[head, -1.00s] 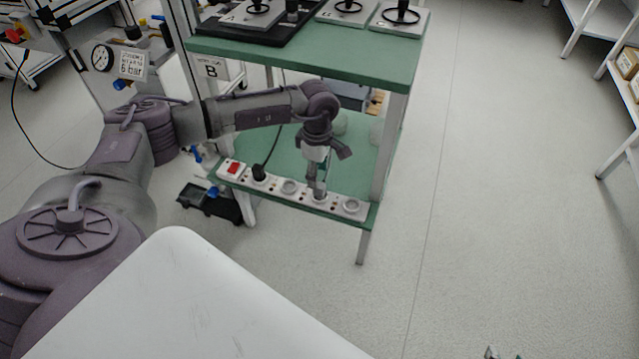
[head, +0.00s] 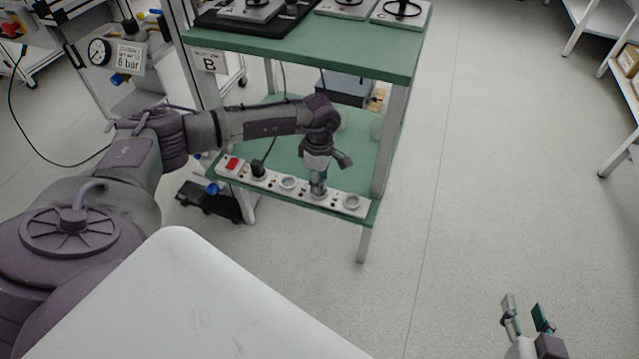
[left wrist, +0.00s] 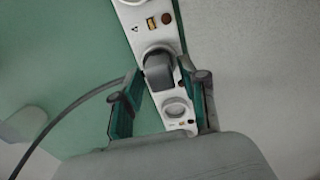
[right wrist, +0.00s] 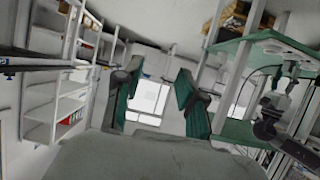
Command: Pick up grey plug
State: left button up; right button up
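The grey plug (left wrist: 158,72) sits in a socket of the white power strip (left wrist: 132,18) in the left wrist view. My left gripper (left wrist: 160,70) is open, with one green-padded finger on each side of the plug; I cannot tell whether they touch it. In the head view my left gripper (head: 318,190) points down at the strip (head: 333,199), and the plug is hard to make out there. My right gripper (head: 525,303) is open and empty at the bottom right, over the floor; its spread fingers also show in the right wrist view (right wrist: 155,80).
A black plug (head: 258,168) with a cable and a red switch (head: 232,164) are further left on the strip. The strip lies along the front edge of the lower green shelf (head: 285,150). The green tabletop (head: 330,48) is above. The floor at right is clear.

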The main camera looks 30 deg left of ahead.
pick_arm(q)
grip_shut()
jog(key=shift+r, duration=0.15)
